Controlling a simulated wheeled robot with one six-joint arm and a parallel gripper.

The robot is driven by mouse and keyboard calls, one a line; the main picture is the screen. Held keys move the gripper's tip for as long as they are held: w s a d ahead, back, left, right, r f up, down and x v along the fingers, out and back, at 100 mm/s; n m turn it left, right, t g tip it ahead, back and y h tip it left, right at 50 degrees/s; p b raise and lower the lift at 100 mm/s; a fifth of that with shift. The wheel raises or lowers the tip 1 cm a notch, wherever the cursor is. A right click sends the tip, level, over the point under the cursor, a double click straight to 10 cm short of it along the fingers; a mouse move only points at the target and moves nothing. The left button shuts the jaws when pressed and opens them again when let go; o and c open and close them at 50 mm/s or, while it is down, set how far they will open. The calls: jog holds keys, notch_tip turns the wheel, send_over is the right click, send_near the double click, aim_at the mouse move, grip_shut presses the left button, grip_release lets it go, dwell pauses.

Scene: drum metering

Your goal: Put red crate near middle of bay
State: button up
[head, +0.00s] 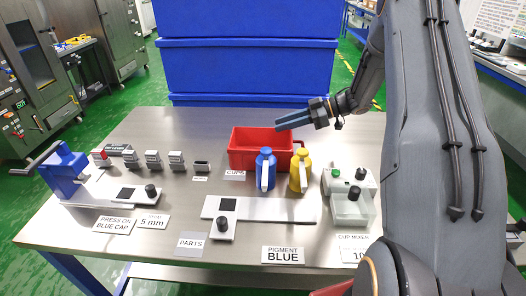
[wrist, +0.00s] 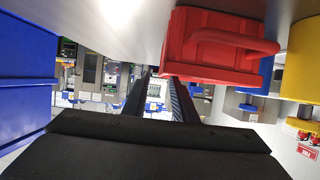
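The red crate (head: 245,137) stands on the steel table behind the blue and yellow jugs, by the CUPS label. My gripper (head: 279,124) is at the crate's back right part in the head view, pointing left. It looks level and above the table; whether it touches the crate is unclear. In the wrist view, which appears upside down, the red crate (wrist: 212,62) with its bar handle lies to the right of my fingers. The two dark fingers of my gripper (wrist: 161,80) are apart, with nothing visible between them.
A blue jug (head: 265,172) and a yellow jug (head: 300,172) stand in front of the crate. A cup mixer (head: 349,200) is at right, small dark blocks (head: 152,160) at left. Large blue bins (head: 245,70) stand behind. A red edge (head: 333,289) shows below the table, partly hidden.

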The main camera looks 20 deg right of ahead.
aim_at(264, 130)
jog(key=p+x, duration=0.1)
jog(key=x, duration=0.2)
jog(key=shift+s+a, duration=0.1)
jog(key=shift+a, duration=0.25)
jog(key=shift+p+x, duration=0.85)
jog(key=shift+x, duration=1.15)
jog(key=shift+f, duration=0.1)
grip_shut()
